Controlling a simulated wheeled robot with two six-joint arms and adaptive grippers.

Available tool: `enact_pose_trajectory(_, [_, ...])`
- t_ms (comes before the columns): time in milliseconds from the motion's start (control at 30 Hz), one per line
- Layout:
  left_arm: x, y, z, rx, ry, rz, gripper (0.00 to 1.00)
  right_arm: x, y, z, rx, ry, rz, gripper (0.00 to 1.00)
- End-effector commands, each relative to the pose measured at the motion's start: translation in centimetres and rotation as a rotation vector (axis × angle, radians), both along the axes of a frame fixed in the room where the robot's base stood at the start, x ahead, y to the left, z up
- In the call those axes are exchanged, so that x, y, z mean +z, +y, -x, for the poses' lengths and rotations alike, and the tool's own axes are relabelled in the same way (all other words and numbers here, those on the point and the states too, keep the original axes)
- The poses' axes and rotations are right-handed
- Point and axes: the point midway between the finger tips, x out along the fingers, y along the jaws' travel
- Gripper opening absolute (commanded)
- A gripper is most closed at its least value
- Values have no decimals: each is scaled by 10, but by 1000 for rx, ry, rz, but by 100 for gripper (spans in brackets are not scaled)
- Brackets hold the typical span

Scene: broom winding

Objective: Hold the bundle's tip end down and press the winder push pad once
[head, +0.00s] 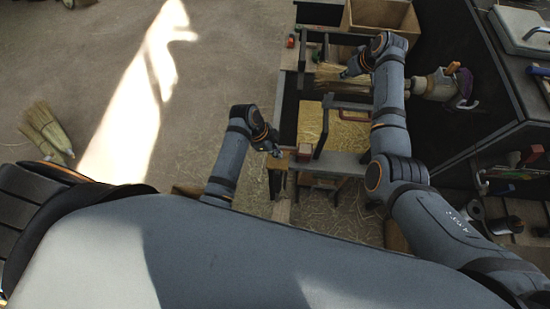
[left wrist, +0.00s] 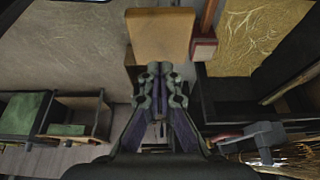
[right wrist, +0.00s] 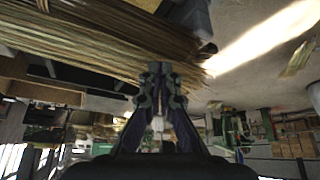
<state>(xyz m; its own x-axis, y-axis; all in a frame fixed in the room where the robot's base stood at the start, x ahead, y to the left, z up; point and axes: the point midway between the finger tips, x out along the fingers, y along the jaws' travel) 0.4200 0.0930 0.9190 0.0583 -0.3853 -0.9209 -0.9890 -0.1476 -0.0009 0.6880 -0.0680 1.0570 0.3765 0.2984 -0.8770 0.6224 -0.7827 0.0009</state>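The straw bundle (head: 330,80) lies across the far part of the bench, and its stalks fill the upper left of the right wrist view (right wrist: 90,38). A tan block (left wrist: 160,35), which looks like the push pad, is straight ahead of my left gripper (left wrist: 160,72). That gripper's fingers are together with nothing visible between them. In the head view it is just left of the tan block (head: 304,150).
A straw-filled tray (head: 345,130) with a dark frame and reddish handle sits in the bench middle. A wooden box (head: 380,14) stands at the far end. A dark bench with tools (head: 520,165) is on the right. Brooms (head: 45,130) lie on the open floor left.

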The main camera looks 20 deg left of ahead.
Motion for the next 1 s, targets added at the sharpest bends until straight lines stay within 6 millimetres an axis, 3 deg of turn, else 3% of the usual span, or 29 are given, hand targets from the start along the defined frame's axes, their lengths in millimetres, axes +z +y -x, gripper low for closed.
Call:
enact_pose_trajectory(167, [9,4,0,0,-2,0,0,-2,0,1,0,5,1,0])
enact_pose_trajectory(600, [97,42,6,0,-4,-4,0,-3,0,1,0,5,1,0])
enact_pose_trajectory(733, [109,46,8,-1,-2,-1,0,-3,0,1,0,5,1,0])
enact_pose_trajectory(1000, [111,46,8,0,-1,0,0,-3,0,1,0,5,1,0])
